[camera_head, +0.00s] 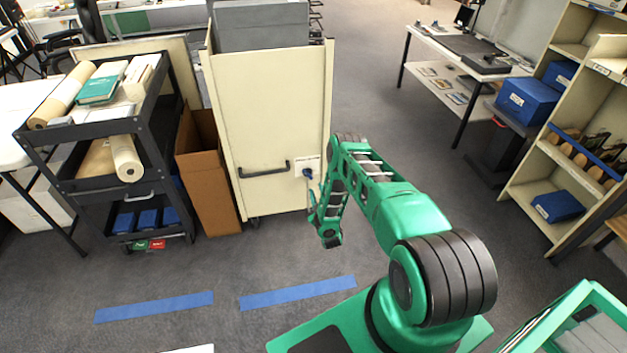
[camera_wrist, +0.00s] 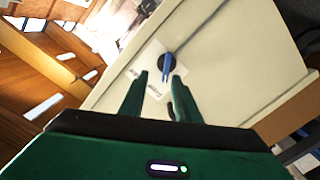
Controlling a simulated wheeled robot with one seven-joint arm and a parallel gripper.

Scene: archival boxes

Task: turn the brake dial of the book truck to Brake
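The book truck (camera_head: 262,120) is a tall cream cabinet with a dark bar handle. Its brake dial (camera_head: 308,172) sits on a white label plate at the right of its front face. In the wrist view the dial (camera_wrist: 166,62) is a dark round knob with a blue lever pointing toward my gripper, down in the picture. Small lettering on the plate is too blurred to read. My gripper (camera_wrist: 160,77) is open and empty. Its two green fingers point at the dial, with the blue lever lined up between their tips. I cannot tell how much depth separates them.
A brown carton (camera_head: 208,175) and a black cart (camera_head: 110,160) with rolls stand left of the truck. Grey boxes (camera_head: 260,25) sit on top of the truck. Shelves (camera_head: 545,165) with blue boxes stand at the right. Blue tape strips (camera_head: 297,291) mark the open floor in front.

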